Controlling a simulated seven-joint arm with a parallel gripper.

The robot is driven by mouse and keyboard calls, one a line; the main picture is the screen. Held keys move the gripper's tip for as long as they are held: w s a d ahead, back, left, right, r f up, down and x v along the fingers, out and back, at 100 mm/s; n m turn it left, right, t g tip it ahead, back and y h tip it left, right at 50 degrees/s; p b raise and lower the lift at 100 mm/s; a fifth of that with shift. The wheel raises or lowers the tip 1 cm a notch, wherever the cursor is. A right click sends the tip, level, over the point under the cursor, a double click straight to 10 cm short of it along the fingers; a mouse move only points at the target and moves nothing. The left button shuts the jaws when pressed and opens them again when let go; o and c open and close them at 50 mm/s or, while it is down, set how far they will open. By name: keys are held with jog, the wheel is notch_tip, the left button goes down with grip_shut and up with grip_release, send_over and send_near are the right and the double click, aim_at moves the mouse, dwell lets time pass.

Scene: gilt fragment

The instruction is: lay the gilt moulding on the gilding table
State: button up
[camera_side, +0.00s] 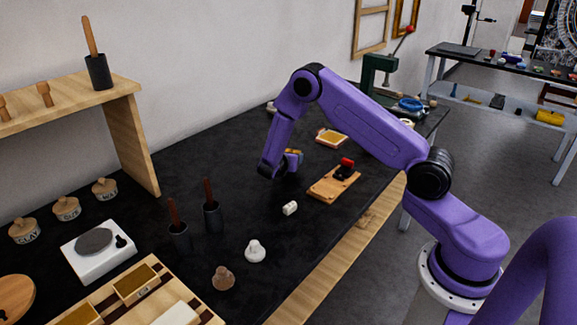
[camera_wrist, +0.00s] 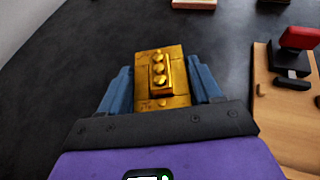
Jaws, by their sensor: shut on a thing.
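The gilt moulding (camera_wrist: 161,65) is a short gold block with a row of raised beads. In the wrist view it sits between the two blue fingers of my gripper (camera_wrist: 161,80), which is shut on it. In the side view my gripper (camera_side: 288,161) is low over the black worktop (camera_side: 330,230), and a small gold bit of the moulding (camera_side: 297,153) shows there. I cannot tell whether the moulding touches the surface. No separate surface is clearly marked as the gilding table.
A wooden board with a red-topped black clamp (camera_side: 333,184) lies right of my gripper. A small white block (camera_side: 290,208) lies nearer the front. A gold-topped wooden piece (camera_side: 331,138) lies farther back. Dark pots with handles (camera_side: 212,212) stand left. Worktop around my gripper is mostly clear.

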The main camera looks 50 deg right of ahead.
jog(key=shift+w+f, duration=0.1)
jog(key=shift+f, duration=1.55)
jog(key=shift+f, duration=0.1)
jog(key=o, duration=1.1)
jog(key=shift+c, duration=0.2)
